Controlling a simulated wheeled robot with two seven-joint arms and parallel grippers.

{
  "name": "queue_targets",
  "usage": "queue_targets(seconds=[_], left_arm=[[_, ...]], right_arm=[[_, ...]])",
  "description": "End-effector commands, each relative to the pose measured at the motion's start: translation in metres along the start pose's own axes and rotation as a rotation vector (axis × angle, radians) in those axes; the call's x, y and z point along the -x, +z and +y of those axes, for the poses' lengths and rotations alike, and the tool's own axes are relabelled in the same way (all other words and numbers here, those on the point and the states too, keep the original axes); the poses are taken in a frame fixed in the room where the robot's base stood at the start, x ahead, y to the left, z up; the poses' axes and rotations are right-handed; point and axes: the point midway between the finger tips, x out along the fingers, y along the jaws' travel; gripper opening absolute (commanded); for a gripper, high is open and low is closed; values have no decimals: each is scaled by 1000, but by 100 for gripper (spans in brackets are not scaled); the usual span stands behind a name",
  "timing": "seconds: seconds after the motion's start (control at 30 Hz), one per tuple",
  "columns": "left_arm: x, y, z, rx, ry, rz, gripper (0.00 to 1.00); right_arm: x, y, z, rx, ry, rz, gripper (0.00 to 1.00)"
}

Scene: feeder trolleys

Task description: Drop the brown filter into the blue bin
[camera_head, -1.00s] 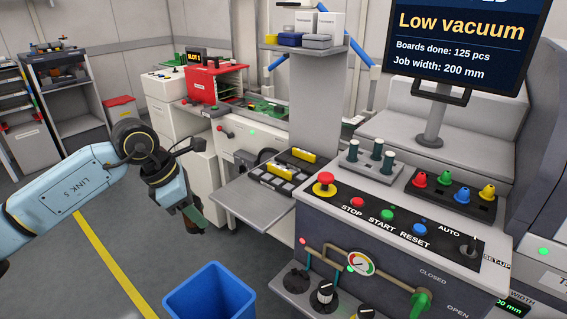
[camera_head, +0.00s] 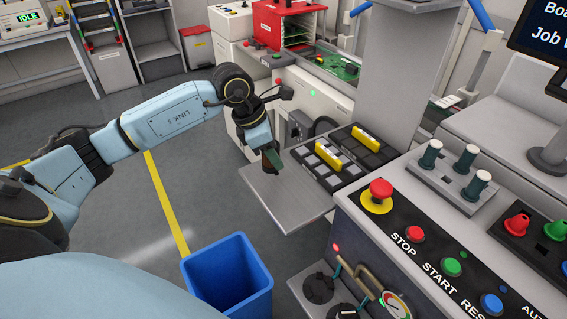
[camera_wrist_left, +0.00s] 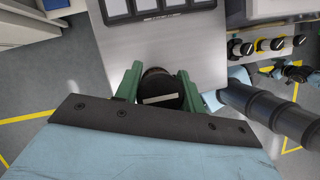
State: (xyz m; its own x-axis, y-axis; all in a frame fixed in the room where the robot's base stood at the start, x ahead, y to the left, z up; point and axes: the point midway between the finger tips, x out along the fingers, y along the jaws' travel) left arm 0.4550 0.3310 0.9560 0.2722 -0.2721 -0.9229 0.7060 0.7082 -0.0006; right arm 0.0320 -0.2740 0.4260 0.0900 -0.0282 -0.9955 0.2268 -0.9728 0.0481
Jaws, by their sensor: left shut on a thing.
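My left gripper (camera_head: 271,160) is shut on the brown filter (camera_head: 267,165). It shows near the back left corner of the grey shelf, and most of the filter is hidden by the fingers. In the left wrist view the filter (camera_wrist_left: 160,90) is a dark round piece with a pale strip, between the green fingers. The blue bin (camera_head: 228,272) stands on the floor in the lower middle of the head view, nearer than the gripper and a little left of it. The visible part of its inside looks empty. My right gripper is not clearly seen.
The grey shelf (camera_head: 283,206) juts out beside the bin and carries dark trays with yellow pieces (camera_head: 329,155). The control console (camera_head: 405,215) with coloured buttons stands at right. Open floor with a yellow line (camera_head: 166,200) lies left of the bin.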

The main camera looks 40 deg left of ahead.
Motion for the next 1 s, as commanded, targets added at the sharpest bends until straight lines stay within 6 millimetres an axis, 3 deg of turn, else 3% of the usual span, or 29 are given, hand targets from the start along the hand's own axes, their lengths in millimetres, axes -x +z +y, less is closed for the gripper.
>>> queue_targets(seconds=[0.4,0.77,0.8,0.93,1.0], left_arm=[[-40,-16,0,-1,0,-1,16],[-43,-18,0,-2,1,-2,16],[-43,-18,0,-1,1,-2,43],[-42,-17,0,-1,1,-1,60],[-42,-17,0,-1,1,-1,61]], right_arm=[[-4,1,4,3,5,-1,98],[-7,1,4,3,5,-1,98],[-6,1,4,3,6,-1,98],[-6,1,5,3,7,-1,98],[-6,2,6,4,7,-2,98]])
